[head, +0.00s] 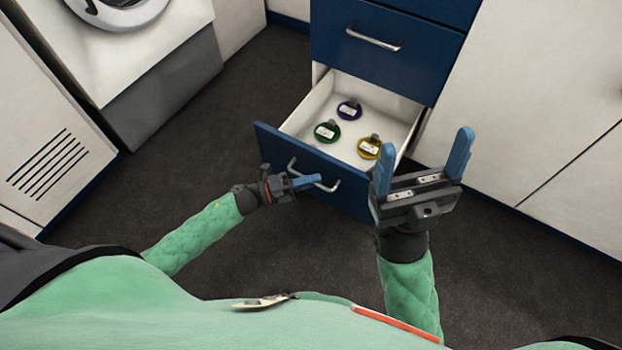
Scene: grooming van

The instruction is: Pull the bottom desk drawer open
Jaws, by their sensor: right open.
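The bottom desk drawer (268,142) is pulled out, with its white inside showing. Its blue front carries a metal bar handle (334,186). My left gripper (306,182) is at this handle, its blue fingers overlapping the bar in the picture. I cannot tell whether they are closed on it. My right gripper (422,165) is open and empty, its fingers spread wide, in front of the drawer's right end, and it hides part of that end.
Purple (349,108), green (327,132) and yellow (369,148) round items lie in the drawer. A closed blue drawer (385,45) is above. White cabinets (540,100) stand at the right, and a washer-like machine (130,50) at the upper left. The dark floor (200,145) left of the drawer is clear.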

